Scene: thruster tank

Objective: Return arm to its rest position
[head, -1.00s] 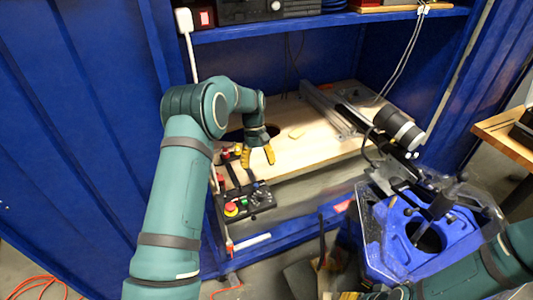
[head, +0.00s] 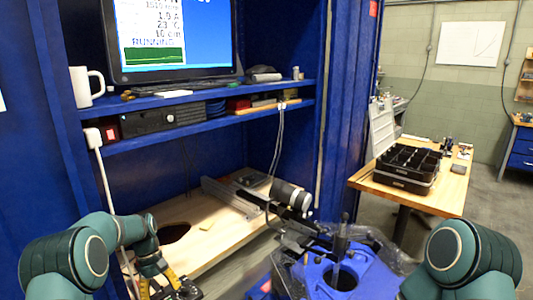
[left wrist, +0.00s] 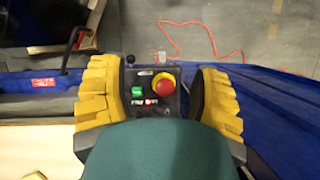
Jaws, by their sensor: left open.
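My left arm comes in at the lower left of the head view, bent at the elbow. Its yellow-fingered left gripper (head: 163,284) points down near the bottom edge, over the front of the wooden shelf board (head: 215,225). In the left wrist view the left gripper (left wrist: 158,100) is open, its fingers wide apart with nothing held between them. Beyond the fingers is a dark control box (left wrist: 150,103) with a red button on yellow and a green switch. My right arm shows at the lower right of the head view; its gripper is out of frame.
A blue cabinet holds a monitor (head: 178,35) and a white mug (head: 86,87) on its upper shelf. A blue tank unit (head: 350,275) with clear walls stands between my arms. A wooden table (head: 440,200) with a black divided organizer (head: 408,167) stands at right.

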